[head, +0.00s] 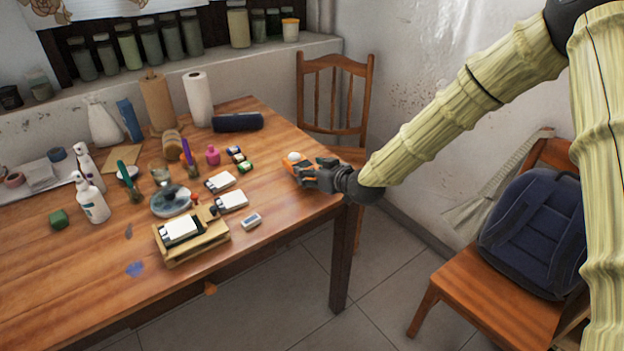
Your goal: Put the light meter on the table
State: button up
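The light meter (293,158) looks like a small orange device with a white dome, at the right end of the wooden table (300,205). My gripper (308,173) reaches in from the right, over the table's right edge. Its dark fingers are around the orange body and appear closed on it, hiding part of it. The white dome shows at the far side of the fingers. The meter is at or just above the tabletop; I cannot tell whether it touches the wood.
A small grey device (251,220), white-topped boxes (231,201) and a wooden tray (200,247) lie left of my gripper. A dark cylindrical case (238,122) lies behind. A wooden chair (334,75) stands beyond the table; another holds a blue backpack (535,235). The table's front right corner is clear.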

jog(key=shift+f, duration=1.4)
jog(key=shift+f, duration=0.1)
jog(key=o, duration=1.1)
jog(key=v, duration=1.2)
